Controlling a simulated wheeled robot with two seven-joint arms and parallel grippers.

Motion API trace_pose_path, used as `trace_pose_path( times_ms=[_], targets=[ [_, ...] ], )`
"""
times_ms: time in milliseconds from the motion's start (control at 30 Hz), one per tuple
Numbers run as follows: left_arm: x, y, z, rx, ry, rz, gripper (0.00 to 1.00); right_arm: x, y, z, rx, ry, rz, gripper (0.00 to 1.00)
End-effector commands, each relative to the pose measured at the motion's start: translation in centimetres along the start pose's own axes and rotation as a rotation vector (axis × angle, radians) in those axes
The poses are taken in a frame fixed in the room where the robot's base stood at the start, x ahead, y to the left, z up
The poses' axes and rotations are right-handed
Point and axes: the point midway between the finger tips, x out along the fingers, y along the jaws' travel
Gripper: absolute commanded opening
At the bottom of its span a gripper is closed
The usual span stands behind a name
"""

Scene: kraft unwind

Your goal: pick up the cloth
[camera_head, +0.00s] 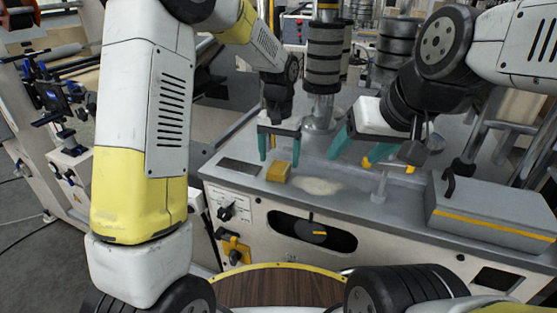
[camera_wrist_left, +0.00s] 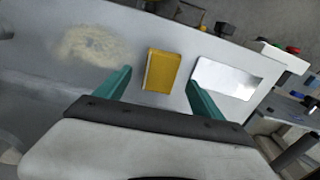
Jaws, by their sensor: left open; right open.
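The cloth (camera_head: 279,172) is a small yellow folded block lying on the grey machine top near its front edge. In the left wrist view the cloth (camera_wrist_left: 162,71) shows between and beyond the two teal fingers. My left gripper (camera_head: 280,154) is open and empty, with its fingers pointing down above and around the cloth's far side. In the wrist view the left gripper (camera_wrist_left: 158,78) has a finger on each side of the cloth, with gaps; contact does not show. My right gripper (camera_head: 373,162) is open over the machine top to the right, away from the cloth.
A pale dusty patch (camera_head: 318,186) lies right of the cloth, and a flat metal plate (camera_head: 240,167) lies left of it. A grey box (camera_head: 490,208) with a yellow stripe stands at the right. A roller column (camera_head: 324,60) rises behind my left gripper.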

Motion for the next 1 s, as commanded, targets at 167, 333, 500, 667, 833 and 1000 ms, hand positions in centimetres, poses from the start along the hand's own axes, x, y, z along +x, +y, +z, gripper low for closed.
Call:
trace_pose_path(
  times_ms=[167, 333, 500, 667, 833, 1000],
  targets=[
    [2.7, -0.2, 0.0, 0.001, -0.003, -0.001, 0.78, 0.0, 0.0, 0.0, 0.0, 0.0, 0.0, 0.65],
    [3.4, -0.2, -0.1, 0.0, 0.0, -0.001, 0.78, 0.0, 0.0, 0.0, 0.0, 0.0, 0.0, 0.65],
    [3.3, -0.2, -0.1, 0.0, 0.0, 0.0, 0.76, 0.0, 0.0, 0.0, 0.0, 0.0, 0.0, 0.65],
    [3.3, -0.2, -0.1, 0.0, 0.0, 0.0, 0.45, 0.0, 0.0, 0.0, 0.0, 0.0, 0.0, 0.65],
    [3.3, -0.2, -0.1, 0.0, 0.0, 0.0, 0.13, 0.0, 0.0, 0.0, 0.0, 0.0, 0.0, 0.65],
    [3.3, -0.2, -0.1, 0.0, 0.0, 0.0, 0.13, 0.0, 0.0, 0.0, 0.0, 0.0, 0.0, 0.65]
  ],
)
